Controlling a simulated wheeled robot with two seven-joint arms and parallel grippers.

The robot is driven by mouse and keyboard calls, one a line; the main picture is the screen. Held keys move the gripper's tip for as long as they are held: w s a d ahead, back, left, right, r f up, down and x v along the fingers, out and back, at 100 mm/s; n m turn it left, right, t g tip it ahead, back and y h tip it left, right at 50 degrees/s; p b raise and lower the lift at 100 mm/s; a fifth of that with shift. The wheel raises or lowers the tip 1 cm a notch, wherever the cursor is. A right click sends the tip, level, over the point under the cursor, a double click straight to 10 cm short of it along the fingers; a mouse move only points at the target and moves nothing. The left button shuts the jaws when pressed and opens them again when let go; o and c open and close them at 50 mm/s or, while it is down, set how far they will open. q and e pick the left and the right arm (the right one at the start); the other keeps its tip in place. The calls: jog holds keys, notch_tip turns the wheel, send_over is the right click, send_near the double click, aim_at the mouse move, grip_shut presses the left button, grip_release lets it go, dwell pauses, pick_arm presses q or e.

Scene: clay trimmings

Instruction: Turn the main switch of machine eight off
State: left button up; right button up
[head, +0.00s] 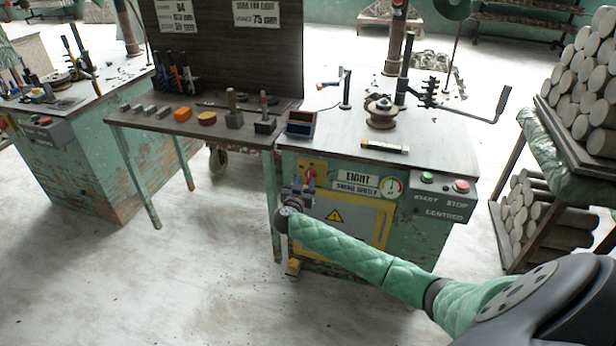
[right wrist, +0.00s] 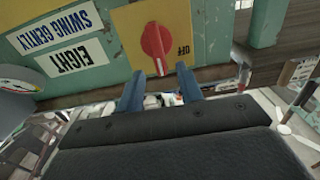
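Machine eight (head: 345,215) is the green cabinet with the "EIGHT" label (head: 355,178). Its main switch is a red knob (head: 311,172) on a yellow plate (head: 304,163). In the right wrist view, turned upside down, the knob (right wrist: 156,42) has its white-marked end pointing down the picture; the "OFF" lettering (right wrist: 184,50) is to its right. My right gripper (head: 298,187) is in front of the switch. In the wrist view its two blue fingers (right wrist: 160,72) are apart, one either side of the knob's lower end. Contact cannot be told. My left gripper is not in view.
A gauge (head: 392,187) and a start/stop box (head: 444,196) are right of the switch. A side table (head: 135,115) with blocks and tools adjoins on the left. A rack of clay cylinders (head: 540,180) stands at right.

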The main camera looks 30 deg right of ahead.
aim_at(309, 176)
jog(key=shift+p+x, duration=0.3)
jog(key=shift+x, duration=1.65)
jog(key=shift+f, duration=0.1)
grip_shut()
